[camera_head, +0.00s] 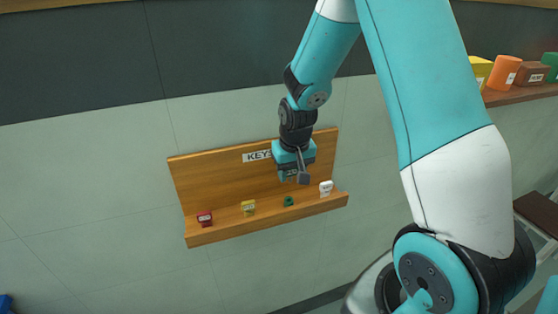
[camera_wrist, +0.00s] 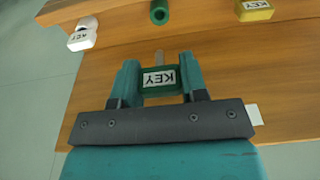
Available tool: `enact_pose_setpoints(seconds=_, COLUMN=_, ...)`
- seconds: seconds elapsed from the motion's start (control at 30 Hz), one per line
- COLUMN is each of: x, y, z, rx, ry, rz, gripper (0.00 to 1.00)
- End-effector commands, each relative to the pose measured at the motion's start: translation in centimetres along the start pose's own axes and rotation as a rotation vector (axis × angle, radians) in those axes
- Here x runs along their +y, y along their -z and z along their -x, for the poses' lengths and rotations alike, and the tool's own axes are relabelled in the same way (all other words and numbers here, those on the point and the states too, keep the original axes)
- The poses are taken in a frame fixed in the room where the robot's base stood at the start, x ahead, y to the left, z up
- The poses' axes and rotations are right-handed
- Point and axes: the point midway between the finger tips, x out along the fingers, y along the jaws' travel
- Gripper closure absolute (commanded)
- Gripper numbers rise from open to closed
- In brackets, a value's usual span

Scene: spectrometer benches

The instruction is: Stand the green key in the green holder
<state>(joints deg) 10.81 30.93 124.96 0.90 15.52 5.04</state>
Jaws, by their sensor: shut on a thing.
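The green key (camera_wrist: 159,90) has a block head labelled KEY and a thin grey shank. In the wrist view it sits between the two fingers of my gripper (camera_wrist: 158,78), which is shut on it. The shank points away from my gripper, towards the shelf ledge. The green holder (camera_head: 288,201) is a short round socket on the ledge, with nothing standing in it. It also shows in the wrist view (camera_wrist: 159,12), beyond the shank tip and apart from it. In the head view my gripper (camera_head: 294,174) is above the green holder, in front of the back board.
The wooden key shelf (camera_head: 225,232) hangs on a pale wall. Red (camera_head: 204,219), yellow (camera_head: 248,208) and white (camera_head: 326,188) keys stand on its ledge, yellow and white either side of the green holder. Another shelf (camera_head: 520,93) at right carries coloured blocks.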

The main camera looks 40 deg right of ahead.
Motion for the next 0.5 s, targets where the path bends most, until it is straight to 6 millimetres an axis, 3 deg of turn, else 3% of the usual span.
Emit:
enact_pose_setpoints(seconds=0.27, x=0.0, y=-0.2, z=-0.9, rx=-0.001, ry=0.0, rz=0.0, gripper=0.83)
enact_pose_setpoints(seconds=0.5, x=0.0, y=-0.5, z=-3.1, rx=-0.001, ry=0.0, rz=0.0, gripper=0.83)
